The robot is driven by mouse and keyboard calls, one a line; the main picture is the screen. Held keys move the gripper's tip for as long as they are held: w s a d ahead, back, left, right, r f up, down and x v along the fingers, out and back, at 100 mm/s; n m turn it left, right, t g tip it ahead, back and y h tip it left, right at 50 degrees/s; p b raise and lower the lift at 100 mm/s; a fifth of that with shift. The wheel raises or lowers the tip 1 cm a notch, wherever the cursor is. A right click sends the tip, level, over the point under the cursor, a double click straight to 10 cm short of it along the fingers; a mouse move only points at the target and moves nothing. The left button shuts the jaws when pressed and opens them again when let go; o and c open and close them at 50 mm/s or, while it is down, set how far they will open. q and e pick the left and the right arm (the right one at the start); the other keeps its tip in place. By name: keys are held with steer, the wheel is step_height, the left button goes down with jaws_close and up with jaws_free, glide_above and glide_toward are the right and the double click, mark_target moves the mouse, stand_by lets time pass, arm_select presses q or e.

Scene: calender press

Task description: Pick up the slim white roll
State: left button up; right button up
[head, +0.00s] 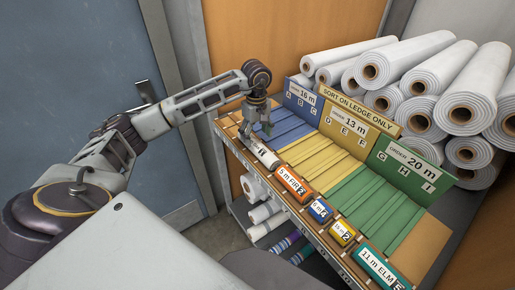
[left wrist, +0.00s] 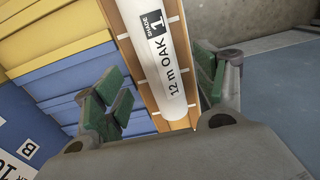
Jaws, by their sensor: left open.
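The slim white roll (head: 263,155) lies on the front wooden ledge (head: 230,127), at the left end of a row of labelled rolls. In the left wrist view the white roll (left wrist: 150,45) shows the print "12 m OAK" and a black shade tag with 1. My left gripper (head: 258,130) is over the ledge by the roll's far left end. In the left wrist view its green-padded fingers (left wrist: 162,92) are spread wide, with the roll showing between them and a gap on both sides. It holds nothing. My right gripper is not in view.
An orange roll (head: 293,184), a blue roll (head: 320,211), a yellow roll (head: 342,233) and a teal roll (head: 382,266) follow along the ledge. Blue, yellow and green slats (head: 360,200) slope behind, with upright order signs. Large white rolls (head: 410,60) are stacked at the back.

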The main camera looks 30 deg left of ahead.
mark_target(257, 143)
arm_select(q)
steer(key=shift+d+f, duration=0.1)
steer(key=shift+f, duration=0.4)
steer(key=shift+d+f+p, duration=0.1)
steer(key=shift+f+p, duration=0.35)
steer(key=shift+f, duration=1.65)
steer(key=shift+c, duration=0.3)
steer(key=c, duration=1.1)
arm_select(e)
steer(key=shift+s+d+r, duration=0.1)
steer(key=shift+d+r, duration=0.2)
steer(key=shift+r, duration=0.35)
